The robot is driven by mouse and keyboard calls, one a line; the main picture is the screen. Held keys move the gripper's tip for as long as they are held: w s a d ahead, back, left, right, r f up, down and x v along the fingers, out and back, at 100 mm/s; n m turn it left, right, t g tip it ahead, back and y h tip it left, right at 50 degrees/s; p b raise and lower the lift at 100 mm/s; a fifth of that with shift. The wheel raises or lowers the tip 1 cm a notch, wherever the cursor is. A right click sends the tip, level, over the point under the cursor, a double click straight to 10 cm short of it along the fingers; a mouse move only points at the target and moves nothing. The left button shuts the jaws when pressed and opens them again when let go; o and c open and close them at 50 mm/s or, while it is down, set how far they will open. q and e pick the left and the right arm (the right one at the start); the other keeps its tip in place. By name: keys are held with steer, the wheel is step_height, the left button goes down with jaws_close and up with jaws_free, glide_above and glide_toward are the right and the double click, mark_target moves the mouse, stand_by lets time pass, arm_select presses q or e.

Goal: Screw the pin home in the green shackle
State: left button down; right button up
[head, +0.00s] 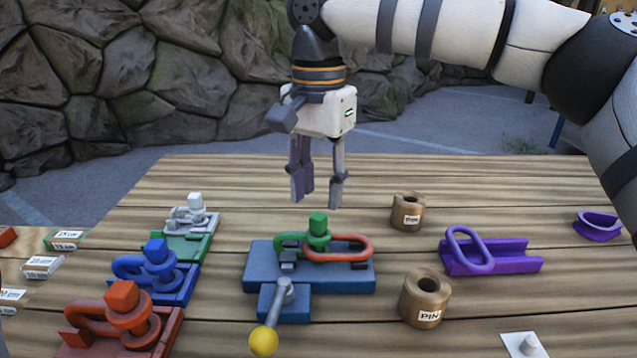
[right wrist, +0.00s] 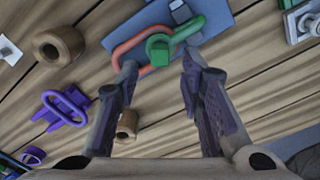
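The green shackle (head: 290,240) lies on a blue fixture (head: 260,280) in the middle of the table, joined with an orange-red link (head: 345,247). The pin's square green head (head: 318,222) stands up from it; how deep the pin sits I cannot tell. In the right wrist view the head (right wrist: 158,50) shows just beyond and between my fingertips. My right gripper (head: 318,195) hangs fingers down above the pin head, open, empty and apart from it. My left gripper is not in view.
A lever with a yellow knob (head: 263,341) sticks out from the fixture's front. Red (head: 125,310), blue (head: 155,270) and white (head: 190,215) shackles stand at left. Two brown PIN holders (head: 408,212) (head: 425,298) and a purple holder (head: 490,257) stand at right.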

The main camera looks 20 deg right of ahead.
mark_target(319, 216)
steer(key=shift+f, duration=0.1)
steer(key=shift+f, duration=2.3)
